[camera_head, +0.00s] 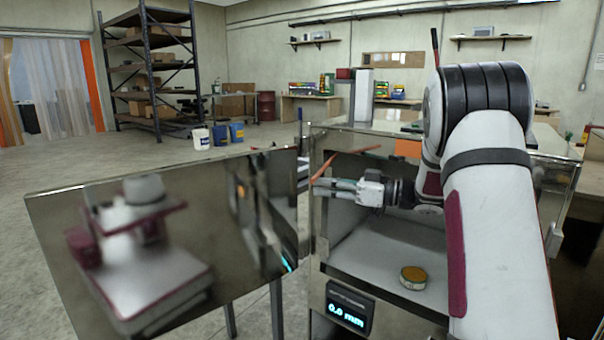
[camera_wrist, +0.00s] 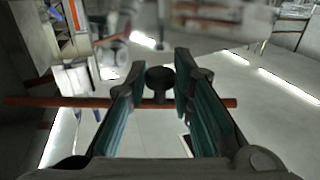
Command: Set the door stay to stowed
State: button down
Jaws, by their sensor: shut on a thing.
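The door stay appears to be the thin orange-red bar (camera_head: 327,166) at the left of the open metal compartment. In the wrist view the bar (camera_wrist: 60,102) runs level across the picture, with a dark round knob (camera_wrist: 160,78) on it. My gripper (camera_head: 335,187) reaches into the compartment's left side. Its teal fingers (camera_wrist: 160,66) are shut on the knob. The shiny door (camera_head: 160,235) stands wide open to the left and mirrors my body. The stay's end fixings are not clear.
A small round tin (camera_head: 413,277) with an orange top stands on the compartment floor (camera_head: 380,250). A display (camera_head: 348,307) below reads 0.0 mm. Buckets (camera_head: 220,134) and a shelf rack (camera_head: 150,70) stand far behind. The floor at the left is clear.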

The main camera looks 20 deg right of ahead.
jog(key=shift+s+d+n+g+y+p, duration=0.5)
jog(key=shift+d+n+g+y+p, duration=0.15)
jog(key=shift+g, duration=0.15)
jog(key=c, duration=1.4)
grip_release()
